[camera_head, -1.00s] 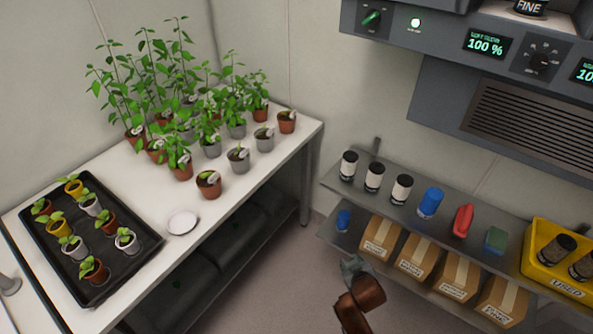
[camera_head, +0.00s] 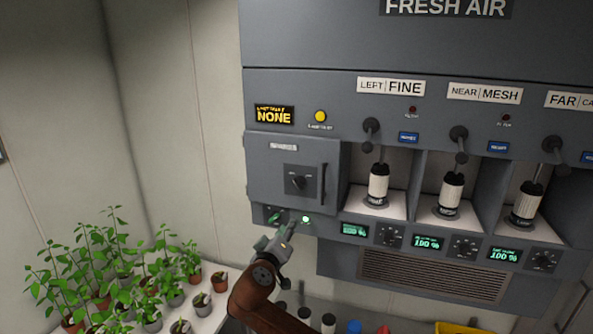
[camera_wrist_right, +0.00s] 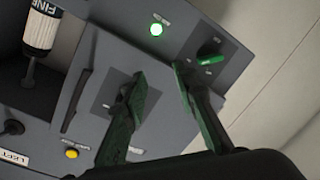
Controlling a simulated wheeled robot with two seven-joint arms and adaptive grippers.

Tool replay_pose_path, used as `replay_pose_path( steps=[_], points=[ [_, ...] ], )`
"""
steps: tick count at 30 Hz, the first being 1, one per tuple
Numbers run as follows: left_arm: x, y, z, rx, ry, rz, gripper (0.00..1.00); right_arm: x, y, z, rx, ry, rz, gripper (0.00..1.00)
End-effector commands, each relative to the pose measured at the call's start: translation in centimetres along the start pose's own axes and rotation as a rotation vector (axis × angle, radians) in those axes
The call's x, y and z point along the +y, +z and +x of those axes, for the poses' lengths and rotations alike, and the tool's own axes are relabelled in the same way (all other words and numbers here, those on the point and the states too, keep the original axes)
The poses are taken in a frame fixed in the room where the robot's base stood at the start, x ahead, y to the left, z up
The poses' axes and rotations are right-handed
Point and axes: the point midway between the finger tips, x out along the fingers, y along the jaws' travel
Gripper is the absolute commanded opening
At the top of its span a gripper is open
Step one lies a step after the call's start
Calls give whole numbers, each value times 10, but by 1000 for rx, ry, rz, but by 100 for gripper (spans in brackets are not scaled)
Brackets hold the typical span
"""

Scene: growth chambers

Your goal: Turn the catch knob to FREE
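A grey door with a handle at left of the wall unit carries a black knob (camera_head: 298,183) on a dark square plate. A small green knob (camera_head: 274,216) sits below the door, and shows clearly in the right wrist view (camera_wrist_right: 211,60). The knob labels are too small to read, so I cannot tell which is the catch knob. My right gripper (camera_head: 287,222) is just below the door, in front of the lower panel. In the wrist view its two green-faced fingers (camera_wrist_right: 159,72) are apart with nothing between them; one finger partly covers the black knob's plate. My left gripper is out of view.
A lit green lamp (camera_head: 305,219) is beside the green knob. Filter canisters (camera_head: 378,184) stand in bays to the right, above small displays and dials (camera_head: 389,235). Potted plants (camera_head: 110,265) are at lower left. Free wall lies left of the unit.

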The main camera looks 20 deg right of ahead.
Motion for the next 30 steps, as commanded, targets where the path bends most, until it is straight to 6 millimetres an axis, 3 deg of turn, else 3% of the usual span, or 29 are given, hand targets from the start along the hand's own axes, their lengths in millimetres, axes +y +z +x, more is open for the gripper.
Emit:
replay_pose_path(
  steps=[1, 3, 7, 11, 24, 30],
  points=[
    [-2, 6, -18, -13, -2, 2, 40, 28, -26, -5, 7, 33, 6, 26],
    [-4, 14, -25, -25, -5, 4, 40, 49, -45, -9, 12, 68, 14, 26],
    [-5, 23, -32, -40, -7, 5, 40, 72, -64, -14, 16, 108, 24, 26],
    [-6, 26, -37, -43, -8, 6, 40, 79, -69, -10, 15, 121, 25, 26],
    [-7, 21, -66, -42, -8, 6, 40, 87, -70, 52, 16, 121, 25, 26],
    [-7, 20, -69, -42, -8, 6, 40, 86, -69, 62, 17, 119, 27, 26]
  ],
)
